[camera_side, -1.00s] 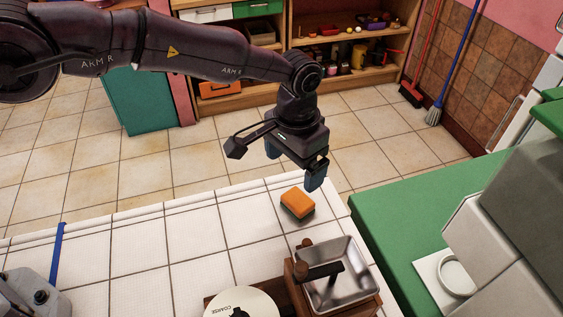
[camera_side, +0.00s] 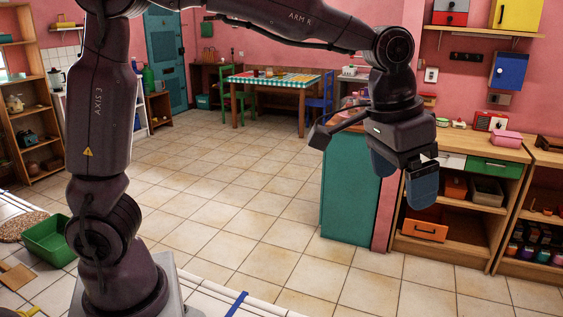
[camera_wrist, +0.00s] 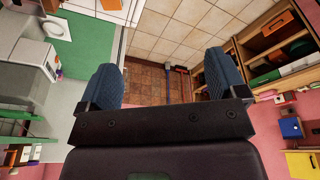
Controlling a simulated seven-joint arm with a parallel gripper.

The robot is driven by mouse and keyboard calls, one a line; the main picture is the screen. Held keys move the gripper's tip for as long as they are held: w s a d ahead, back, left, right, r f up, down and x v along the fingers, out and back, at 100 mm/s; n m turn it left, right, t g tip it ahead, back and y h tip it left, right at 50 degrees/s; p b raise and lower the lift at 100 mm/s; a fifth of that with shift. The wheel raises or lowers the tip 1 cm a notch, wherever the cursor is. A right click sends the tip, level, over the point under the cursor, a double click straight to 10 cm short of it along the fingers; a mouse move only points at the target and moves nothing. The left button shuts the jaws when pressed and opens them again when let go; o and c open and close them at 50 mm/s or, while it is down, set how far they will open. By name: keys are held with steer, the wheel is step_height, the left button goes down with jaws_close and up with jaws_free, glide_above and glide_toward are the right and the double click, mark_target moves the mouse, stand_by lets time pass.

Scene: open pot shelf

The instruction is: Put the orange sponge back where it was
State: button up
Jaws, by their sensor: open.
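The orange sponge is not visible in the side view or the wrist view. My gripper (camera_side: 403,188) hangs at the right of the side view with its two blue fingers apart and nothing between them. In the wrist view the gripper (camera_wrist: 160,68) also shows open and empty, with floor and brown wall tiles beyond the fingers. The side view shows only a small strip of the white tiled counter (camera_side: 215,300) at the bottom, so most of its top is out of view.
A wooden shelf unit (camera_side: 455,250) behind my gripper holds an orange box (camera_side: 418,230). A teal cabinet (camera_side: 347,195) stands left of it. A green bin (camera_side: 48,240) sits at the lower left. A checked table (camera_side: 270,80) is at the back. The middle floor is clear.

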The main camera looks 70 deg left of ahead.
steer(key=s+a+n+t, duration=0.1)
steer(key=s+a, duration=0.4)
steer(key=s, duration=0.4)
steer(key=s+a+n+t, duration=0.1)
steer(key=s+a+t, duration=0.1)
steer(key=s+a, duration=0.4)
steer(key=s, duration=0.4)
steer(key=shift+s+r+y, duration=0.15)
steer(key=shift+s+y, duration=0.1)
steer(key=shift+y, duration=0.15)
